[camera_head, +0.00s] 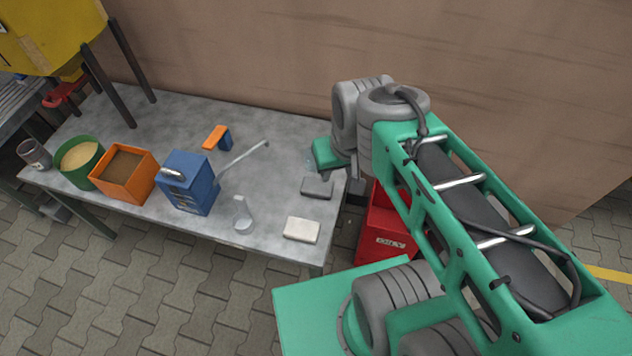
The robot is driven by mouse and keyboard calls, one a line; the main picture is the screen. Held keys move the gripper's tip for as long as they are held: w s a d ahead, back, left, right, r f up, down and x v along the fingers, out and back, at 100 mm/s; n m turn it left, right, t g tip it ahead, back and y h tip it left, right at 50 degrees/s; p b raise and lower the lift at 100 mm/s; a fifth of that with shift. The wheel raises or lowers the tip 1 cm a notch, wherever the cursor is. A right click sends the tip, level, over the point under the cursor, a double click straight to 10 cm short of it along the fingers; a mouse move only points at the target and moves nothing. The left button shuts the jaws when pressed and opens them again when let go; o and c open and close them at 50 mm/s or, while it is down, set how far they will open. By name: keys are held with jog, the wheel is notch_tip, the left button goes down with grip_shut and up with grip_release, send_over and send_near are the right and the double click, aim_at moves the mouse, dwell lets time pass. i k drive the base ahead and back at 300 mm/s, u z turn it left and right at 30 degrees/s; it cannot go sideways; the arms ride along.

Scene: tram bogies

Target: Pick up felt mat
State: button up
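A flat dark grey pad (317,187) lies near the right end of the grey table, and a pale cream block-like pad (302,229) lies near its front right corner. Either could be the felt mat; I cannot tell for certain which. My arm reaches in from the right, and its green and grey wrist part is above the table's right end, close to the dark grey pad. The fingers of my gripper are hidden or cannot be made out, so I see no grip on anything.
The table (95,123) also bears a blue box (188,184) with a lever, an orange bin (124,175), a green tub (81,160), an orange-and-blue item (216,138) and a pale grey holder (243,215). A red container (388,235) stands right of the table.

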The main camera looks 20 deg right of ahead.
aim_at(313, 187)
jog(key=k, duration=0.5)
jog(key=u, duration=2.65)
jog(key=k, duration=1.15)
jog(key=z, duration=1.3)
jog(key=i, duration=1)
